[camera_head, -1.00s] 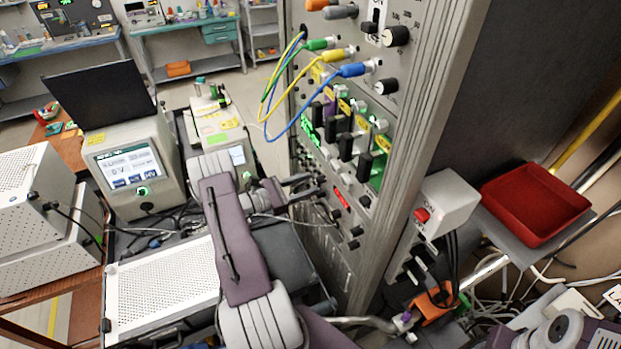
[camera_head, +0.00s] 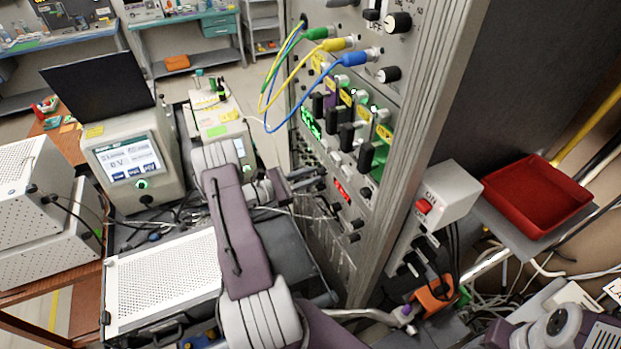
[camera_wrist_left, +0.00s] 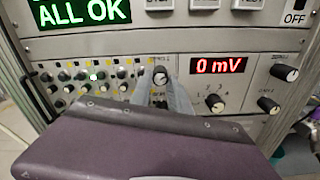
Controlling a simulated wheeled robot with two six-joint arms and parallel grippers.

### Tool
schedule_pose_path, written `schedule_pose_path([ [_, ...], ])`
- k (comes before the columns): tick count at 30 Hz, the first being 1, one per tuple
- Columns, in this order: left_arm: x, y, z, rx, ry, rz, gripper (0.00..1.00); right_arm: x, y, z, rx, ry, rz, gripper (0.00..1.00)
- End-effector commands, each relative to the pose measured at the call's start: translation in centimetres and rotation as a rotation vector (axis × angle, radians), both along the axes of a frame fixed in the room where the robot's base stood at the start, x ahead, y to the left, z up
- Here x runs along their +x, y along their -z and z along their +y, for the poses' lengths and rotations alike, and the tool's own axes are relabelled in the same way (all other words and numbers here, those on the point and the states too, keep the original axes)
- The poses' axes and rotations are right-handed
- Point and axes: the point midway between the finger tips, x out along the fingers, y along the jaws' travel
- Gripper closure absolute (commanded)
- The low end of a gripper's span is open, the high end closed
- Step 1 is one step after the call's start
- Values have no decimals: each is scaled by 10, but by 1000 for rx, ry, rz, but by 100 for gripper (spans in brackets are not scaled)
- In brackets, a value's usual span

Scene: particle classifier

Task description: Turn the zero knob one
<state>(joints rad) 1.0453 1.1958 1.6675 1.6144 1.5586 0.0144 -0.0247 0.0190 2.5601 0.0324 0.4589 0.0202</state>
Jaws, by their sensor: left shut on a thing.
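In the left wrist view, a small round knob with a pale face (camera_wrist_left: 160,75) sits on the rack panel, left of the red 0 mV display (camera_wrist_left: 218,66). A label above it seems to read ZERO 1. My left gripper (camera_wrist_left: 162,84) has its two grey fingers closed around this knob, one on each side. In the head view, my left gripper (camera_head: 318,179) reaches the rack's front from the left, at about the height of the red display (camera_head: 343,190). The knob itself is hidden or too small there.
Several small knobs (camera_wrist_left: 95,75) lie left of the gripped knob, below the ALL OK screen (camera_wrist_left: 85,14). Larger black knobs (camera_wrist_left: 285,72) are on the right. Green, yellow and blue cables (camera_head: 349,60) hang in front of the rack above my left arm.

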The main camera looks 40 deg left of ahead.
Motion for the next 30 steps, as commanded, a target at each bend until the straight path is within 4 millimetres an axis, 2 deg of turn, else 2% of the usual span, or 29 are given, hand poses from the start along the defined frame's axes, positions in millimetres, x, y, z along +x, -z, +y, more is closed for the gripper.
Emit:
schedule_pose_path([
  [2, 0, 0, 0, -1, 1, 1, 100, 0, -1, 0, 0, 0, 0, 53],
  [3, 0, -1, 0, -1, 1, 1, 75, 0, -1, 0, 0, 0, 0, 53],
  [5, 0, -1, 0, -1, 1, 1, 58, 0, -1, 0, 0, 0, 0, 53],
  [6, 0, -1, 0, -1, 1, 1, 56, 0, -1, 0, 0, 0, 0, 53],
  [16, -5, 1, 3, 0, 0, 1, 56, 0, 4, 0, 0, 0, 0, 53],
  [24, -55, 5, 30, 2, -4, 0, 56, 0, 31, 0, 0, 0, 0, 53],
  [30, -78, 1, 41, 0, 0, 1, 56, 0, 39, 0, 0, 0, 0, 53],
])
